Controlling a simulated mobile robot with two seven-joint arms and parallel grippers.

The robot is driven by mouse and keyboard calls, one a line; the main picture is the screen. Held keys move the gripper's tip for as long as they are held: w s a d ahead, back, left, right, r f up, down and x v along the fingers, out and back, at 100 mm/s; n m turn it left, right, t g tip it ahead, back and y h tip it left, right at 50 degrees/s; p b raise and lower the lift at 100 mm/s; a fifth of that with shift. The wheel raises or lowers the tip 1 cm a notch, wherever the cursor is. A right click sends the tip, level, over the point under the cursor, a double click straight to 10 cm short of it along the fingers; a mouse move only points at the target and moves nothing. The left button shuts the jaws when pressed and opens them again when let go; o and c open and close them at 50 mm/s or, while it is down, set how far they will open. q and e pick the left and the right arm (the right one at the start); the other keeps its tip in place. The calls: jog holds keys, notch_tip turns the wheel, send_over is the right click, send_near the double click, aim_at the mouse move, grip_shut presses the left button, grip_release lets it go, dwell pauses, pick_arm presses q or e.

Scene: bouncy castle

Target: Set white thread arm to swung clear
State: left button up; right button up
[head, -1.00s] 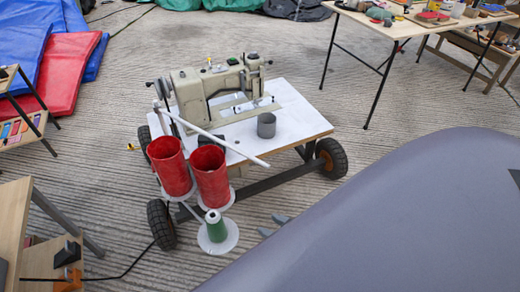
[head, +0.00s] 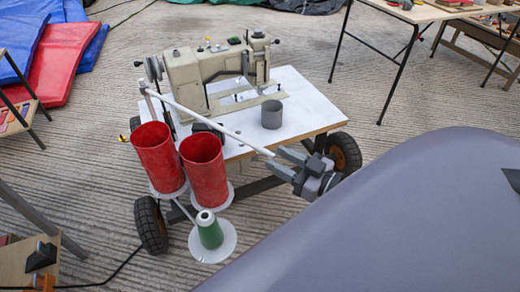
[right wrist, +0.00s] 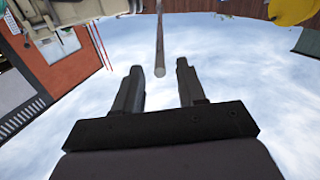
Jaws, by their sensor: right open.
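The white thread arm (head: 215,120) is a thin bar on the sewing machine cart. My left gripper is not in view.
The sewing machine (head: 205,75) and a grey cup (head: 271,114) stand on the white cart top (head: 310,105). Two red cones (head: 204,170) and a green spool (head: 209,230) stand at the cart's front. A large grey-purple surface (head: 400,225) fills the lower right.

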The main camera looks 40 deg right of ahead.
aim_at(260, 150)
jog(key=shift+b+x, duration=0.5)
jog(key=shift+x, duration=2.75)
grip_shut()
